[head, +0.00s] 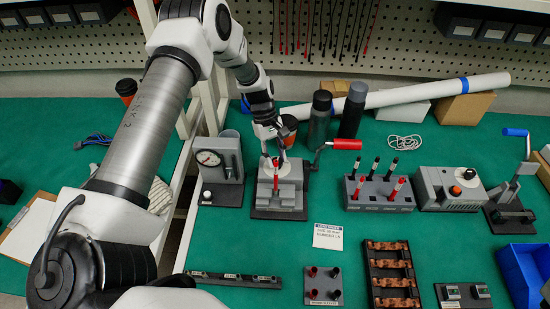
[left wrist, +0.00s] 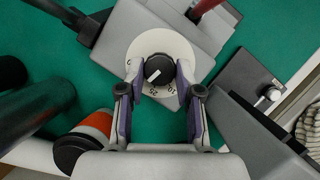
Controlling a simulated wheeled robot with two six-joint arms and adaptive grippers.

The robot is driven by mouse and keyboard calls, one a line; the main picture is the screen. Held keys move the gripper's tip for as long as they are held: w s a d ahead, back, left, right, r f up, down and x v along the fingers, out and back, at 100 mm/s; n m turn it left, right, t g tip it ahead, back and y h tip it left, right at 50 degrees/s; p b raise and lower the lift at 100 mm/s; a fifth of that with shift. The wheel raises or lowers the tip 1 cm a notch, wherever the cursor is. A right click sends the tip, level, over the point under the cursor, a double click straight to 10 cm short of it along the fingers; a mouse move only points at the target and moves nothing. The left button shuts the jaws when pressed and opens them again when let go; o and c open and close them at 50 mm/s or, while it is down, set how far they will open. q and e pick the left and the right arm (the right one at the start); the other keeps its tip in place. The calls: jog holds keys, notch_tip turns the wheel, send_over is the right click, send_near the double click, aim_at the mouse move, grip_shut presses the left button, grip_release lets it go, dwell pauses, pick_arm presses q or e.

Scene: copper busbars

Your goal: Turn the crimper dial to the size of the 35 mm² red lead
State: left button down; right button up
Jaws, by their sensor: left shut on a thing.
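The crimper (head: 278,200) is a grey block on a dark base, with a crank whose red handle (head: 345,144) points right. Its dial is a black knob (left wrist: 158,68) with a white pointer mark, on a pale round plate (left wrist: 163,45) with printed numbers. The mark slants toward the lower left in the left wrist view; the numbers are too small to read surely. My left gripper (left wrist: 158,84) is shut on the knob, one finger on each side; in the head view it (head: 270,140) covers most of the dial. A red lead (head: 397,187) stands in the lead rack (head: 362,200).
A gauge stand (head: 218,165) is left of the crimper. Dark bottles (head: 320,115) and an orange-and-black cup (left wrist: 88,135) stand close behind it. A printed card (head: 328,236) lies in front. Bare green mat shows between the crimper and the front trays.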

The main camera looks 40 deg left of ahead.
pick_arm(q)
jog(key=shift+f+m+g, duration=0.1)
jog(key=shift+m+g, duration=0.2)
jog(key=shift+m, duration=0.3)
jog(key=c, duration=0.8)
grip_release()
jog(key=shift+o, duration=0.2)
jog(key=v, duration=1.2)
jog(key=shift+d, duration=0.15)
